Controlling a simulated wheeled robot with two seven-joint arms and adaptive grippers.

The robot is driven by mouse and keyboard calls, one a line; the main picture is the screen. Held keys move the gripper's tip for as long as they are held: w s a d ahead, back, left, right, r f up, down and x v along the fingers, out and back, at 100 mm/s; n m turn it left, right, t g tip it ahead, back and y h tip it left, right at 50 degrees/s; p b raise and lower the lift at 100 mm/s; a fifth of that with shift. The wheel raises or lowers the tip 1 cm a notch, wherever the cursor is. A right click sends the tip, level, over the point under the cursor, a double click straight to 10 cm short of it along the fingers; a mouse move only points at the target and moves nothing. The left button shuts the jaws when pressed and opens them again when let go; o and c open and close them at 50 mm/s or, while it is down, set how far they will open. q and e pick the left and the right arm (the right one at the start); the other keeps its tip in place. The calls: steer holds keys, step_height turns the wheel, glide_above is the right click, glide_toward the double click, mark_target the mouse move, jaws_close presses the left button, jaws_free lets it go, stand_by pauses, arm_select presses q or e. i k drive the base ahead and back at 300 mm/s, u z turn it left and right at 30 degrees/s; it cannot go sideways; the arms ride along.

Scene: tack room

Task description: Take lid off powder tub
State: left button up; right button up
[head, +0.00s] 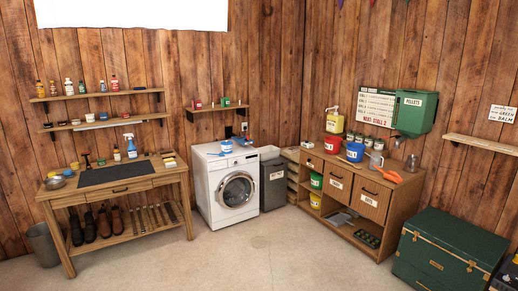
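No tub can be read as the powder tub at this size. I cannot make out a separate lid on any of these. Neither of my grippers shows in the head view.
A wooden workbench (165,180) with a dark mat (115,172) stands at the left. A grey bin (273,183) is beside the washer. The wooden cabinet (372,206) and a green trunk (440,252) line the right. The middle floor (250,255) is clear.

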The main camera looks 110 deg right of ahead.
mark_target(226, 150)
steer(key=z, duration=3.55)
steer(key=i, duration=0.95)
steer(key=z, duration=0.6)
steer(key=i, duration=4.75)
steer(key=u, duration=1.5)
steer(key=i, duration=1.5)
steer(key=u, duration=0.75)
